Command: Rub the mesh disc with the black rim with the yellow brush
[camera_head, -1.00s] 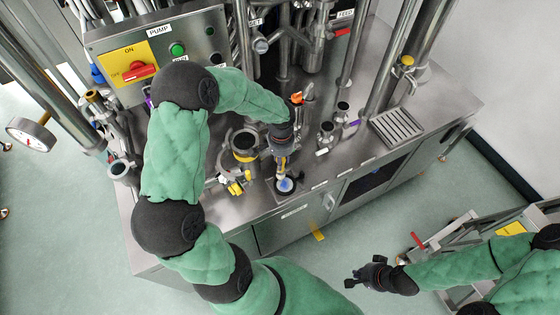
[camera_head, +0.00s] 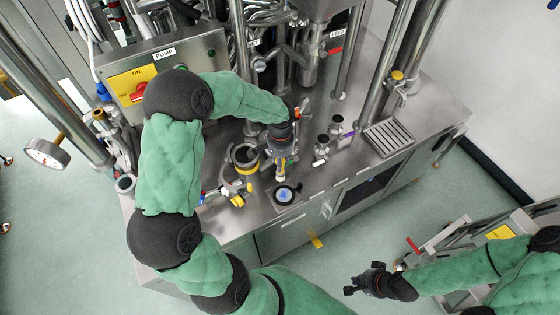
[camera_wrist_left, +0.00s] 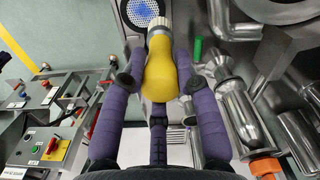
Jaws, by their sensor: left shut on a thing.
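The mesh disc with the black rim (camera_head: 284,195) lies flat on a light pad near the front edge of the steel counter, with a blue patch on its mesh. It also shows at the top of the left wrist view (camera_wrist_left: 141,12). My left gripper (camera_head: 281,150) is shut on the yellow brush (camera_wrist_left: 160,75), which points down with its metal collar toward the disc. In the head view the brush end is just behind the disc, apart from it in the picture. The bristles are hard to make out. My right gripper (camera_head: 356,281) is empty, off the counter's front, its fingers apart.
A black-and-yellow ringed fitting (camera_head: 244,158) stands left of the brush, with yellow-handled clamp parts (camera_head: 234,192) in front. Upright steel fittings (camera_head: 322,147) and a drain grate (camera_head: 388,137) are to the right. Pipes and the pump panel (camera_head: 165,70) crowd the back.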

